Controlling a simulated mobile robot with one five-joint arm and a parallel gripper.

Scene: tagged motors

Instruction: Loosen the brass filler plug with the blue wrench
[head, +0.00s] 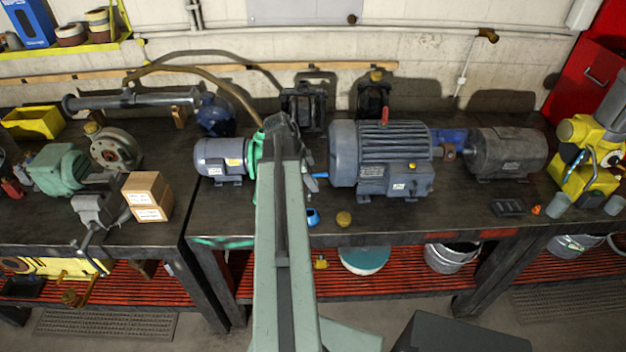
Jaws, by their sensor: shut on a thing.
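My arm reaches up the middle of the picture, and its far end with my gripper (283,130) is over a green housing (255,152) on the bench. The jaws are mostly hidden by the arm. They are shut on the blue wrench (320,175), of which only a short bright blue piece shows, to the right of the arm and left of the large grey-blue motor. The brass filler plug cannot be made out for sure; the arm covers much of the green housing. I cannot see whether the wrench touches a plug.
The large motor (380,155) stands close right of the arm, a small blue motor (220,158) close left. A small blue object (313,216) and a round brass-coloured piece (343,218) lie near the bench's front edge. Cardboard boxes (148,196) stand on the left bench.

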